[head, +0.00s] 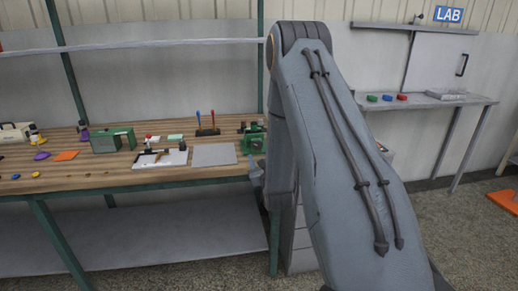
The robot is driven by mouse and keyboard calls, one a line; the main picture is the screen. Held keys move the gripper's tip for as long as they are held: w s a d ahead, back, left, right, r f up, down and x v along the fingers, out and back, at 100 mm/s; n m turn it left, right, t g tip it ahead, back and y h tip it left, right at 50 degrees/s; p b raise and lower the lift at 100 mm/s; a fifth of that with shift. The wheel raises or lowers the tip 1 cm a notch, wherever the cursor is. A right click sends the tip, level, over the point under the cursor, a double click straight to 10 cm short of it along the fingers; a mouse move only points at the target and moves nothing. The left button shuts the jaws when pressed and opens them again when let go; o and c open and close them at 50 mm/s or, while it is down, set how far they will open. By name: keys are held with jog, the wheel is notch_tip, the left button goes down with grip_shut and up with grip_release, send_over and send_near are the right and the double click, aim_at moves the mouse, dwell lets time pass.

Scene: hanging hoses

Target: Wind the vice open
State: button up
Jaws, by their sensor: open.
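A green vice (252,138) stands at the right end of the wooden workbench (60,183). It is small in the head view, and my arm covers part of its right side. Its handle cannot be made out clearly. My arm rises in the foreground and bends down towards the bench's right end. What looks like my gripper (257,173) shows only in part, just below the vice by the bench's front edge. It is open. I cannot tell whether it touches the vice or its handle.
A green box-shaped holder (112,140), a white tray (160,159), a grey plate (213,154) and a screwdriver stand (207,131) are on the bench. A grey side table (430,102) with coloured blocks stands at the right.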

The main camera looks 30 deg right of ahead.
aim_at(258, 146)
jog(key=p+x, duration=0.1)
jog(key=x, duration=0.7)
jog(key=shift+s+d, duration=0.1)
jog(key=shift+c, duration=0.2)
jog(key=c, duration=1)
